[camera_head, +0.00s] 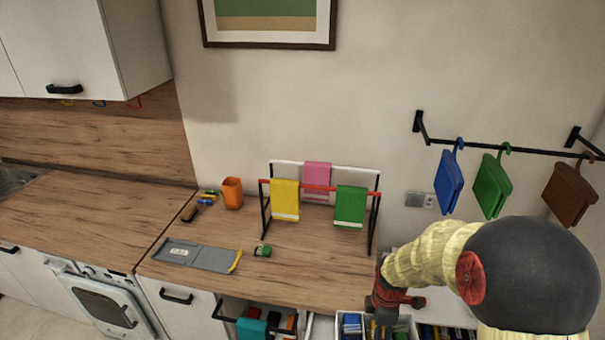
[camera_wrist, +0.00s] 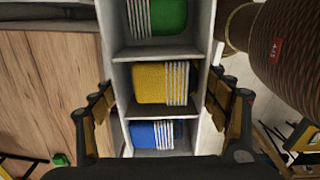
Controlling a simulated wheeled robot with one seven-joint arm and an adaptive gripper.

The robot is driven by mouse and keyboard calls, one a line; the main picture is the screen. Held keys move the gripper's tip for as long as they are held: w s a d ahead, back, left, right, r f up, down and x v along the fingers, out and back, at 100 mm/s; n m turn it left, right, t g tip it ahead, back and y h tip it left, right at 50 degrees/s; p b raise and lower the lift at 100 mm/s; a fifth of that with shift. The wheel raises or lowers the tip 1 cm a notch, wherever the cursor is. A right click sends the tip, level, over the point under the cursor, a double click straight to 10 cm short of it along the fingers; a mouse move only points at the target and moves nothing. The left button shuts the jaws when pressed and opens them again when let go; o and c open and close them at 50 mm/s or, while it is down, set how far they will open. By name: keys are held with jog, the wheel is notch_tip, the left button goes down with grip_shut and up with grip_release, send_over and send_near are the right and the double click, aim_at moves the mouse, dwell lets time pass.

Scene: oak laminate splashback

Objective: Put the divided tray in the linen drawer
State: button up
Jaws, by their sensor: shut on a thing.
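The divided tray (camera_wrist: 121,88) is white with grey-looking compartments in a row. In the wrist view they hold folded green (camera_wrist: 168,15), yellow (camera_wrist: 150,83) and blue cloths (camera_wrist: 142,134). My gripper (camera_wrist: 160,95) is shut on the tray, with one finger along each long side. In the head view the tray (camera_head: 341,316) shows at the bottom edge, below the counter front, partly cut off and partly behind my gripper (camera_head: 384,300). Just right of it is a row of dark and coloured upright items (camera_head: 447,332); I cannot tell whether this is the linen drawer.
An open front with a black rail and teal cloth (camera_head: 251,327) is left of the tray. The wooden counter (camera_head: 310,265) carries a towel rack (camera_head: 318,187), an orange cup (camera_head: 232,193) and a grey flat tray (camera_head: 197,255). Coloured pouches (camera_head: 492,186) hang on a wall rail.

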jog(key=shift+w+f+b, duration=0.25)
jog(key=shift+f, duration=0.25)
jog(key=shift+w+f+b, duration=0.25)
jog(key=shift+f, duration=0.2)
jog(key=shift+s+f+b, duration=0.3)
jog(key=shift+f+b, duration=0.3)
jog(key=shift+b, duration=0.15)
notch_tip(320, 180, down, 14)
jog(key=b, duration=1.4)
notch_tip(320, 180, up, 7)
jog(key=m, duration=1.7)
send_over(358, 309)
jog(key=s+a, duration=0.1)
jog(key=s, duration=0.3)
jog(key=shift+a+f, duration=0.2)
jog(key=shift+f, duration=0.5)
